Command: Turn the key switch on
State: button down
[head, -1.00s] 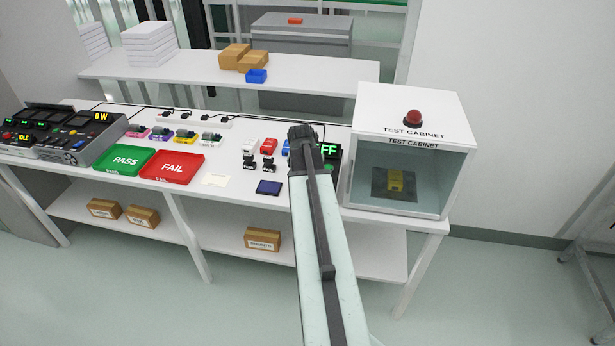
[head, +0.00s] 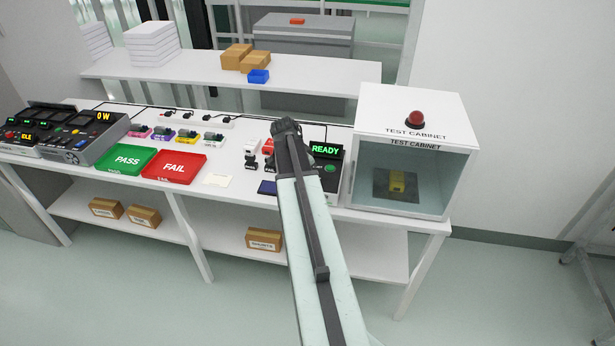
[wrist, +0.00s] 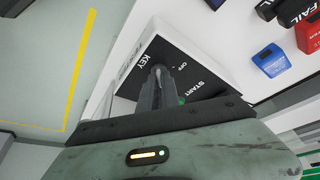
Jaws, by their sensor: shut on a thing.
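The black control box (head: 333,184) stands on the bench left of the test cabinet, and its display (head: 325,150) reads READY in green. In the wrist view the box's top panel (wrist: 205,72) carries the labels KEY, OFF and START. My gripper (wrist: 158,76) is over the panel beside the KEY and OFF labels, with its fingers shut on the key switch. The fingers hide most of the switch, so its exact angle cannot be told. A green button shows partly behind the fingers. In the head view my gripper (head: 286,130) covers the box's left side.
Green PASS (head: 127,160) and red FAIL (head: 174,165) trays lie to the left. Small coloured parts lie near the box.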

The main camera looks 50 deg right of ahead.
jog(key=shift+s+d, duration=0.15)
jog(key=shift+s, duration=0.1)
jog(key=c, duration=1.6)
grip_release()
jog(key=shift+o, duration=0.2)
jog(key=shift+w, duration=0.1)
jog(key=p+v, duration=0.7)
jog(key=shift+r, duration=0.4)
